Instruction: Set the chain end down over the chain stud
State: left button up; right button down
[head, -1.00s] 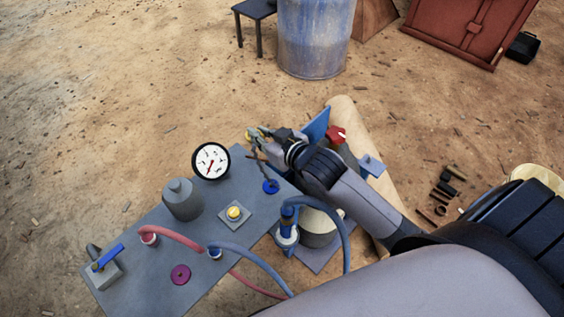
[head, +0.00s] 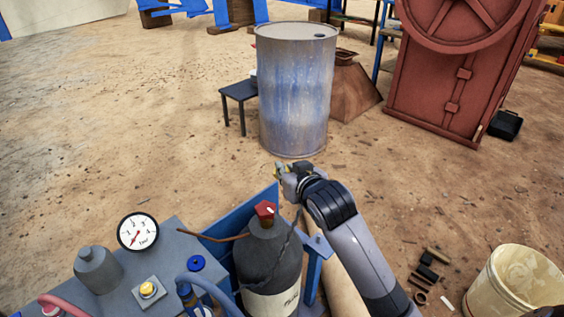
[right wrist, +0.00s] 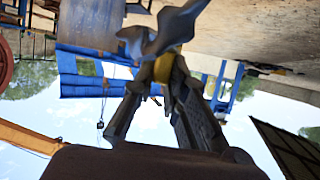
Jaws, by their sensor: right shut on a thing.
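My right gripper (head: 283,172) is in the upper middle of the head view, above and beyond the dark gas bottle (head: 262,262) with its red top. It is shut on the chain end; the right wrist view shows a yellow piece (right wrist: 164,66) between the fingers and a grey, link-like piece (right wrist: 163,36) in front of them. The dark chain (head: 289,238) hangs below the gripper along the bottle's right side. The bottle stands at a blue rack (head: 236,220). I cannot make out the chain stud for certain. My left gripper is out of view.
A grey table with a gauge (head: 138,231), a yellow button (head: 148,289) and hoses lies at lower left. A blue-grey drum (head: 295,95), small stool (head: 239,92) and red machine (head: 455,70) stand beyond. A pale bucket (head: 515,282) is at lower right.

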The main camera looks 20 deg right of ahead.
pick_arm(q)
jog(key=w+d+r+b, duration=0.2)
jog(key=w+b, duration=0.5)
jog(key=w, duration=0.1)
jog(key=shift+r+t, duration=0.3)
pick_arm(e)
jog(key=d+f, duration=0.6)
jog(key=f, duration=0.7)
jog(key=s+d+f+m+h, duration=0.1)
jog(key=d+f, duration=0.6)
jog(key=f, duration=0.6)
jog(key=shift+s+f, duration=0.2)
jog(key=shift+f, duration=0.05)
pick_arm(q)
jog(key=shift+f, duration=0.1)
pick_arm(e)
jog(key=shift+f+b, duration=0.6)
jog(key=shift+f, duration=1.45)
jog(key=shift+f+b, duration=0.65)
jog(key=shift+f, duration=0.45)
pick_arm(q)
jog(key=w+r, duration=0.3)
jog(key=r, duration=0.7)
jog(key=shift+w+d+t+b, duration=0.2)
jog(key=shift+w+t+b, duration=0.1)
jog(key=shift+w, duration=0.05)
pick_arm(e)
jog(key=shift+f, duration=0.75)
